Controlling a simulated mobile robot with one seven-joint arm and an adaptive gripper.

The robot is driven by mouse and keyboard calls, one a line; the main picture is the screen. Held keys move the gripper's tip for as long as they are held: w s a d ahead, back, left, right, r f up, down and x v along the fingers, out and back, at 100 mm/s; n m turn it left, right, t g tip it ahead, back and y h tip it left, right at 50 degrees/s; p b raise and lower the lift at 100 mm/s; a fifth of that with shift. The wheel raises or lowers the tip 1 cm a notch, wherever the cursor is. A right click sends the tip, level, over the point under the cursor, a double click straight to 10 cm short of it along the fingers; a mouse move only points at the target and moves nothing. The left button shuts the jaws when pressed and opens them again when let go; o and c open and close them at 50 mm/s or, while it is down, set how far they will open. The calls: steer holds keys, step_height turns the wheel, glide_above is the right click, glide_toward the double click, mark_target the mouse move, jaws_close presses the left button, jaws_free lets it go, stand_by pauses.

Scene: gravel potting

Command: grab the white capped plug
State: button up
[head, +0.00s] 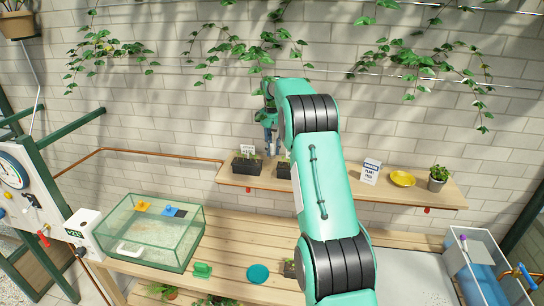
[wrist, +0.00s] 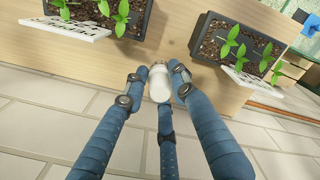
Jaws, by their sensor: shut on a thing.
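The white capped plug (wrist: 159,87) is a small pale rounded piece between the blue fingertips in the wrist view. My gripper (wrist: 160,73) is shut on it; the fingers hide part of its sides. In the head view, my gripper (head: 270,137) hangs just above the wall shelf, between two dark planters. The plug cannot be made out there.
A dark planter with seedlings (head: 247,167) stands on the wooden shelf (head: 335,184), with another planter (head: 284,171) beside it. A plant-feed box (head: 370,172), a yellow bowl (head: 403,178) and a potted plant (head: 438,178) stand at right. A glass tank (head: 150,232) sits below left.

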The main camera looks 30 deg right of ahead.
steer(key=shift+r, duration=2.7)
